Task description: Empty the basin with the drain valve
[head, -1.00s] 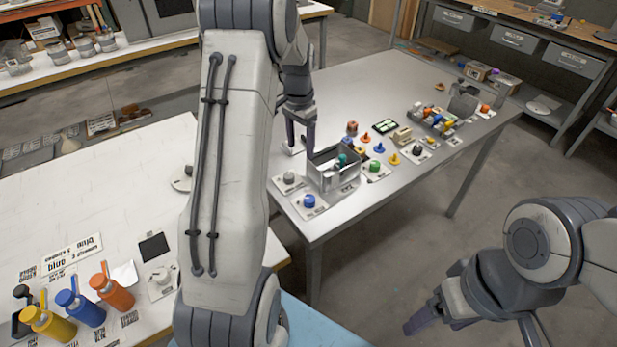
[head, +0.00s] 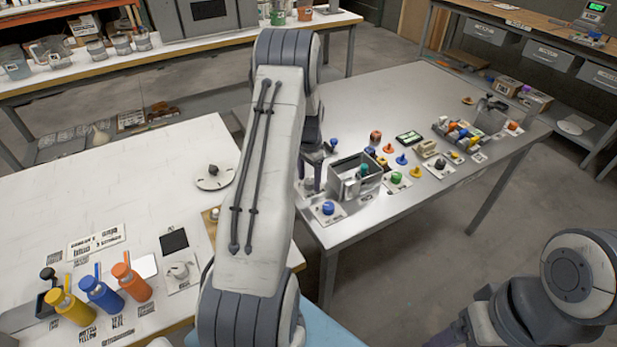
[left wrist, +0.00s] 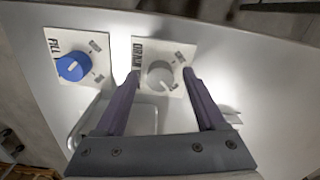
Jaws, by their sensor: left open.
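The metal basin (head: 345,190) stands near the left end of the metal table. In the left wrist view, the grey drain knob (left wrist: 160,75) sits on a white plate marked DRAIN. The blue fill knob (left wrist: 70,67) sits on the plate beside it; it also shows in the head view (head: 328,208). My left gripper (left wrist: 160,76) is open, its fingertips on either side of the drain knob; I cannot tell whether they touch it. In the head view my left arm partly hides that spot. My right gripper (head: 447,338) is at the bottom edge, its fingers largely cut off.
Small knobs and coloured pieces stand right of the basin, including a green knob (head: 396,178). A rack of coloured items (head: 458,133) is farther right. The white table at left holds yellow, blue and orange bottles (head: 130,282). The table's back middle is clear.

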